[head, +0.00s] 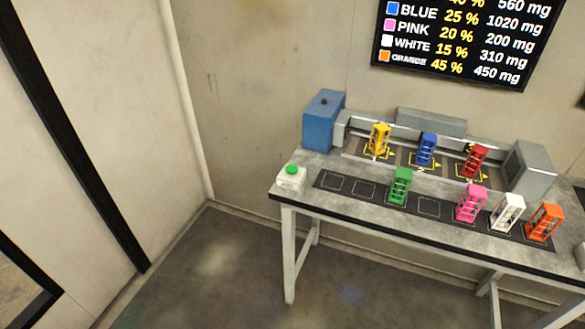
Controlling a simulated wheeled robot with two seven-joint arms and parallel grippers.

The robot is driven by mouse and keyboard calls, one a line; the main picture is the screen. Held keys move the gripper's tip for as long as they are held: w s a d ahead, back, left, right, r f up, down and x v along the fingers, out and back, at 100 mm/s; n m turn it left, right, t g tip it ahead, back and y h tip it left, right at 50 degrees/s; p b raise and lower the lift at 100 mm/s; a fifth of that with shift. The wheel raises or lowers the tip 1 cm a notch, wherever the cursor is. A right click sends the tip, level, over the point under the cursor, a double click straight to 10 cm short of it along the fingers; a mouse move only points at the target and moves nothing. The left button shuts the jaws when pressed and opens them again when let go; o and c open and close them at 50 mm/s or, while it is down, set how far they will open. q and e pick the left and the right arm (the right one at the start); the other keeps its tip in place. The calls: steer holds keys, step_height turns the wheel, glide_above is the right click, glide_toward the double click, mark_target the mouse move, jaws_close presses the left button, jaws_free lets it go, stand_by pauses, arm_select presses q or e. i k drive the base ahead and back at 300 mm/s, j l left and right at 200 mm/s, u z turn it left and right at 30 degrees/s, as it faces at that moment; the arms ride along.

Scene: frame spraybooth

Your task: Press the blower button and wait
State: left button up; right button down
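The blower button (292,169) is a green dome on a small white box (291,180) at the table's left front corner. Nothing touches it. A blue box-shaped unit (322,122) stands behind it at the table's back left, and a grey unit with a slatted face (528,167) stands at the right. Yellow (379,139), blue (427,149) and red (473,161) frames stand on the marked strip between these units. Neither of my grippers shows in the head view.
Green (400,186), pink (471,203), white (507,212) and orange (544,222) frames stand on a dark mat along the table (345,201). A screen (455,40) hangs above. The floor (215,270) left of the table is clear.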

mark_target(291, 169)
steer(key=i+j, duration=0.15)
steer(key=j, duration=0.2)
steer(key=i+j+z, duration=0.1)
steer(key=j, duration=0.3)
steer(key=i+j, duration=0.2)
steer(key=j, duration=0.2)
steer(key=i+j+z, duration=0.1)
steer(key=j, duration=0.25)
steer(key=i+j, duration=0.2)
steer(key=j, duration=0.2)
steer(key=i+j+z, duration=0.1)
steer(key=j, duration=0.3)
